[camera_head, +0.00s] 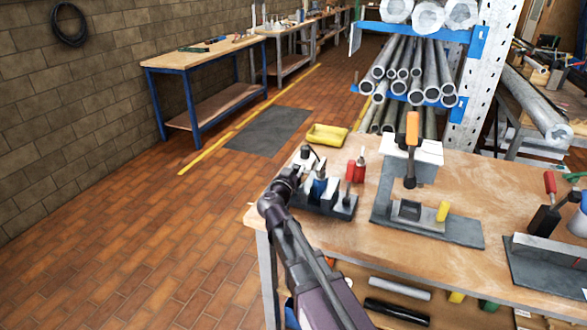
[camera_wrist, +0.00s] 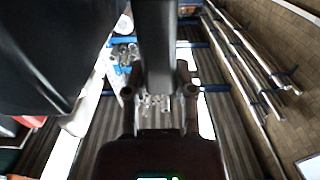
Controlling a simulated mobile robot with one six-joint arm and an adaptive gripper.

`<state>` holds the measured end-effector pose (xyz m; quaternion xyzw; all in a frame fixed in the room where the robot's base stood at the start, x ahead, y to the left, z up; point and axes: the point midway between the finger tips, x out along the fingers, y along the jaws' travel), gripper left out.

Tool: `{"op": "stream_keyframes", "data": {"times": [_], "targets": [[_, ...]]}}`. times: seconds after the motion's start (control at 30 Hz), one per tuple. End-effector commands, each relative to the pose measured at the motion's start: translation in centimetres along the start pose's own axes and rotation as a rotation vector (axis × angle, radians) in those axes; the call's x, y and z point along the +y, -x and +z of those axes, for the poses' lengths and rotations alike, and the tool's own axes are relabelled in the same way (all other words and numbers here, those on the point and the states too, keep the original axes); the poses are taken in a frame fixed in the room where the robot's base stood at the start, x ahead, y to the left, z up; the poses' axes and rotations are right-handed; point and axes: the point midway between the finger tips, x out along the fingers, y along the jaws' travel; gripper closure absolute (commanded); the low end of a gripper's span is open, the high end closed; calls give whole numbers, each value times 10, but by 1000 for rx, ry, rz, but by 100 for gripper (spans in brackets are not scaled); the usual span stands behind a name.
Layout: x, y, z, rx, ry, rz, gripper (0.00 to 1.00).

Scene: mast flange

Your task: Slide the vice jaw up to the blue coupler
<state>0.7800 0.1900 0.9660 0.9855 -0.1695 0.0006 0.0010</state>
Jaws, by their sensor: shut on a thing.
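The blue coupler (camera_head: 319,188) stands upright in a small dark vice (camera_head: 340,207) at the left end of the workbench. My gripper (camera_head: 298,172) reaches in from the lower left and is at the vice's left side, close to the coupler. It is shut on what appears to be the vice jaw, which it mostly hides. I cannot tell how wide the gap between jaw and coupler is. In the wrist view a dark bar (camera_wrist: 157,45) runs down the middle between parts of my gripper; the coupler cannot be made out there.
A yellow tray (camera_head: 327,134) lies behind the vice. A pipe rack (camera_head: 470,70) stands behind the bench.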

Motion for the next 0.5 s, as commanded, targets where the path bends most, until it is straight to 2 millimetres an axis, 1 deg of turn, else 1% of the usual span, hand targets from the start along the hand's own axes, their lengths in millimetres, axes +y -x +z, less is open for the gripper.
{"op": "stream_keyframes", "data": {"times": [0.03, 0.1, 0.13, 0.17, 0.2, 0.23, 0.27, 0.5], "targets": [[5, 0, 0, -1, 1, 13, 100], [6, 0, 0, -1, 0, 14, 100], [6, 0, 0, -1, 0, 15, 64], [6, 0, 0, -1, 0, 15, 55], [6, 0, 0, -1, 0, 15, 43], [6, 0, 0, -1, 0, 14, 34], [6, 0, 0, -1, 0, 14, 31], [4, 0, 0, -1, 0, 10, 31]]}}
